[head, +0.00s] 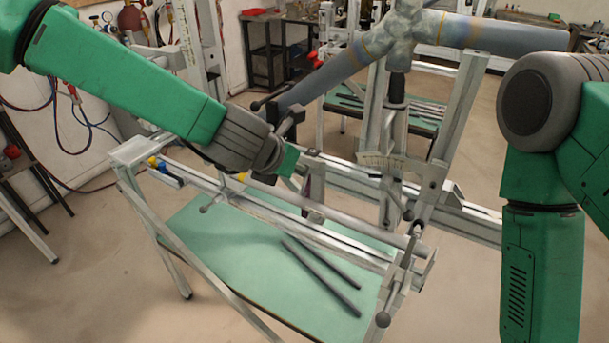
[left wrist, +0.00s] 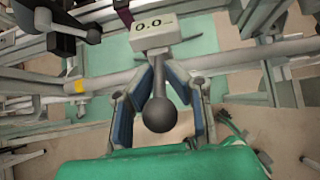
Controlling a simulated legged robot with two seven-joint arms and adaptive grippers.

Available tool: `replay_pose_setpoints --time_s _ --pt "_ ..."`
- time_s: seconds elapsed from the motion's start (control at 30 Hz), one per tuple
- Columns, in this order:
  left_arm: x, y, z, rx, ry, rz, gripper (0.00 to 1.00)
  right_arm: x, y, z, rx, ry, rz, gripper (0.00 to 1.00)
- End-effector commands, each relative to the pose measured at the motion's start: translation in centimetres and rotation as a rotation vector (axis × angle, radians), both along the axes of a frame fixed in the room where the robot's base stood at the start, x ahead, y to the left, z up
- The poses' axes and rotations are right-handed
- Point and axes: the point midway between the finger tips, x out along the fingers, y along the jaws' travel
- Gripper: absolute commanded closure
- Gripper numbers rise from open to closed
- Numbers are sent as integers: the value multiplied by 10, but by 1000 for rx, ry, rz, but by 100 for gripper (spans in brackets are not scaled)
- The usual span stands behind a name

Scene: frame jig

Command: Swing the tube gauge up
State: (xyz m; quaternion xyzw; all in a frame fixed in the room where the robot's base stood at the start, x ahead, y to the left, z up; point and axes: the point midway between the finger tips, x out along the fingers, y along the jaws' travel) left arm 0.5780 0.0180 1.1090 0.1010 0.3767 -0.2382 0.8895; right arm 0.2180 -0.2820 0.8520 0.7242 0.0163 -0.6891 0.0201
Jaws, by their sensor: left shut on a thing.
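In the head view my left gripper (head: 284,163) is over the frame jig's rails and hides most of the gauge. My right arm comes down at the right; its gripper is out of view.
A grey tube (head: 333,225) runs along the jig over a green table (head: 215,235), with two dark rods (head: 325,275) lying there. A large blue-grey tube joint (head: 397,35) stands above at the back. A silver upright (head: 458,120) rises near my right arm.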

Motion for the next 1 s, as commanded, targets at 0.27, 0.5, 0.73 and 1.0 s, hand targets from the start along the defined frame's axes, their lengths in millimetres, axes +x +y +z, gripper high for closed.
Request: replay_pose_setpoints --time_s 0.27,0.5,0.73,1.0 --pt "1 0 0 0 -2 1 100 0 0 0 0 0 0 60" --pt "7 -4 10 0 -2 1 100 0 0 12 0 0 0 60" --pt "15 -7 20 0 -3 1 100 0 0 25 0 0 0 60" --pt "14 -8 18 0 -2 1 100 0 0 23 0 0 0 60"
